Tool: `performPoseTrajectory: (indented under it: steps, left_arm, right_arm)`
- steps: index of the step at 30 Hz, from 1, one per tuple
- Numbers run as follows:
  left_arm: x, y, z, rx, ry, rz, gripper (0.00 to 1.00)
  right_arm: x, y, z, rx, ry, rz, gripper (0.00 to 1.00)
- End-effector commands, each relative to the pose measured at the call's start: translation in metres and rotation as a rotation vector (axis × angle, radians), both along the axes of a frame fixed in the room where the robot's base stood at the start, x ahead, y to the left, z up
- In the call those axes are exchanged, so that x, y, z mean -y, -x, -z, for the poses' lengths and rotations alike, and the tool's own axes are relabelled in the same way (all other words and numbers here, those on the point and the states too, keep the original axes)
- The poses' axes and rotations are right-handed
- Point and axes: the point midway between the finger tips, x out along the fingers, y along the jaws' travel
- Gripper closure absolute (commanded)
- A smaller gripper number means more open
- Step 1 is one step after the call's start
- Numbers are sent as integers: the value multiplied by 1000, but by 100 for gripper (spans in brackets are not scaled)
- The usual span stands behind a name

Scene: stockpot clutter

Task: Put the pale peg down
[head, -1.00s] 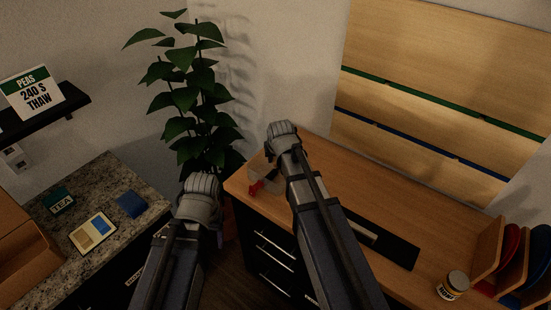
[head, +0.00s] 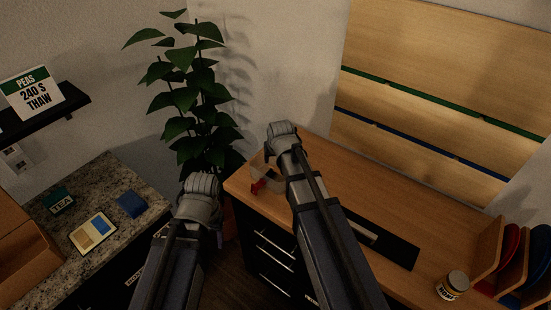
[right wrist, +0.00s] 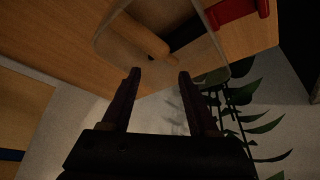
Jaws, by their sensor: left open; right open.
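A pale wooden peg (right wrist: 146,38) lies within the outline of a clear container (right wrist: 104,48) in the right wrist view, beyond my fingertips and apart from them. I cannot tell whether it is inside the container or seen through it. My right gripper (right wrist: 158,74) is open with nothing between its fingers. In the head view my right gripper (head: 282,130) is over the back left part of the wooden worktop, and its fingers are hidden. My left gripper (head: 203,185) is left of the worktop edge, fingers hidden from view. The peg cannot be made out in the head view.
The clear container with a red part (head: 258,186) sits near the worktop's (head: 335,170) left corner. A black tray (head: 398,248), a jar (head: 452,286) and a rack (head: 488,247) stand to the right. A plant (head: 190,95) rises behind. A granite counter (head: 115,185) is at left.

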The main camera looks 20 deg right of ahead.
Motion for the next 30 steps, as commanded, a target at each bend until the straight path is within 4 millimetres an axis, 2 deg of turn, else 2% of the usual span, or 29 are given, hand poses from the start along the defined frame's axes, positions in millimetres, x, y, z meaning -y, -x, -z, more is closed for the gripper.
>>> performPoseTrajectory:
  steps: [5, 24, 30]
  left_arm:
    - [0, 0, -17, 0, 0, 1, 40]
    - [0, 0, -108, 0, 2, -10, 40]
    - [0, 0, -117, 0, 3, -13, 40]
  right_arm:
    - [0, 2, -17, 0, 0, 0, 40]
    - [-6, 48, -108, 1, 0, 0, 40]
    - [-7, 54, -117, 1, 0, 0, 40]
